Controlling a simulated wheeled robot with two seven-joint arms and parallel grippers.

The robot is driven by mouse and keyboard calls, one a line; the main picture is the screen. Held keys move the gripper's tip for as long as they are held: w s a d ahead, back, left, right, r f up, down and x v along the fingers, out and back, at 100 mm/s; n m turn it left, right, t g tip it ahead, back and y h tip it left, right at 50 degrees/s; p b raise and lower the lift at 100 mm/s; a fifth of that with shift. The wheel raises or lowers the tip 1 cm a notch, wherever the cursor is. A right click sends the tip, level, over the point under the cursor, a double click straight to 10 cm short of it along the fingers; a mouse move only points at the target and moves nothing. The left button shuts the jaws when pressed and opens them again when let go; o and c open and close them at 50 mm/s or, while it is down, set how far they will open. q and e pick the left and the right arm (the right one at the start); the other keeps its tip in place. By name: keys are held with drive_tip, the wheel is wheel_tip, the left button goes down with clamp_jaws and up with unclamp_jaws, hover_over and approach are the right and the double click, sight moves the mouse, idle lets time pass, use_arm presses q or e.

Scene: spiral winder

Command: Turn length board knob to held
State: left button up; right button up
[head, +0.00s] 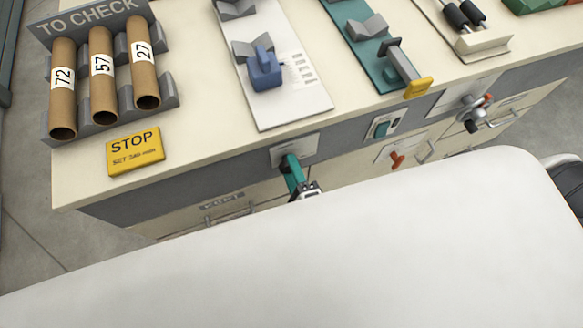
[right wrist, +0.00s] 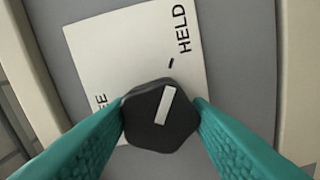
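The length board knob (right wrist: 160,115) is a black faceted dial with a white pointer line, on a white label plate (right wrist: 125,60) marked HELD. The pointer points up and slightly right, roughly in line with the small black tick beside HELD. A second word at the plate's left is mostly hidden; only its end shows. My right gripper (right wrist: 160,118) has its teal fingers on both sides of the knob, apparently touching it. In the head view my right gripper (head: 288,163) is at the plate (head: 296,148) on the bench front, and hides the knob. My left gripper is not in view.
Above the plate, the bench top holds a white board with a blue slider (head: 265,70), a yellow STOP block (head: 135,151) and several numbered tubes (head: 102,75) in a rack. A switch (head: 382,127) and a red handle (head: 397,160) are further right on the front.

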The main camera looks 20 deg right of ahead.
drive_tip(key=shift+o, duration=1.4)
drive_tip(key=shift+s, duration=0.1)
drive_tip(key=s+b, duration=0.1)
drive_tip(key=s, duration=1)
drive_tip(key=shift+s+d+b, duration=0.2)
drive_tip(key=shift+s+b, duration=0.2)
